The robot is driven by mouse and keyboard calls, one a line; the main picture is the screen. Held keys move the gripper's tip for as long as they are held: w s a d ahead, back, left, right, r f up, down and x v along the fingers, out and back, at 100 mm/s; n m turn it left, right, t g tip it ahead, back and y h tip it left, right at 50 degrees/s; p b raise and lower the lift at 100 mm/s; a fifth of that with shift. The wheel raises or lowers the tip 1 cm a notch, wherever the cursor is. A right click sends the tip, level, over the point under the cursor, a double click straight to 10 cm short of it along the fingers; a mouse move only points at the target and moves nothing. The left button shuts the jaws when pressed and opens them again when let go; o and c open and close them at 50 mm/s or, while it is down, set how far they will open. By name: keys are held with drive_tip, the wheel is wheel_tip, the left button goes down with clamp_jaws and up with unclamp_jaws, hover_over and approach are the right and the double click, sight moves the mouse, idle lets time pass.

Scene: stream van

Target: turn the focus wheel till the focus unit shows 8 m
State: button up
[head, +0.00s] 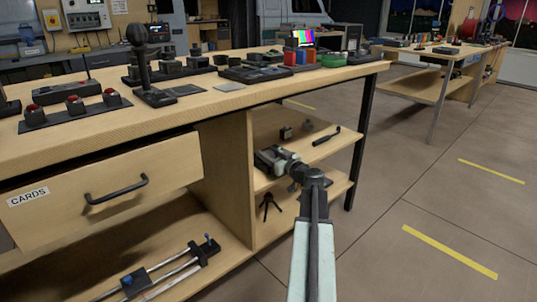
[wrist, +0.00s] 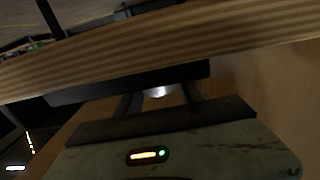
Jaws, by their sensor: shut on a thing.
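My gripper (head: 267,158) is at the open shelves under the right part of the bench. Its pale green and dark body hides part of the shelf behind it. In the wrist view its dark fingers (wrist: 160,97) are close under a wooden edge. They are shut on a small, pale, shiny thing (wrist: 159,91), mostly hidden, which I cannot name. I cannot pick out the focus wheel for certain, nor a focus unit with a readable distance.
The wooden bench (head: 215,106) carries cameras and boxes. Below are a drawer labelled CARDS (head: 100,185), a dark handle (head: 326,135) on the middle shelf and a rod rig (head: 165,265) lower down. A second bench (head: 420,90) stands behind. The floor (head: 430,190) at right is clear.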

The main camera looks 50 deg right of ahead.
sight(272, 156)
drive_tip(key=o, duration=1.3)
drive_tip(key=shift+o, duration=0.2)
drive_tip(key=s, duration=0.5)
drive_tip(key=s+a, duration=0.1)
drive_tip(key=s, duration=0.1)
drive_tip(key=shift+s, duration=0.4)
drive_tip(key=shift+d, duration=0.1)
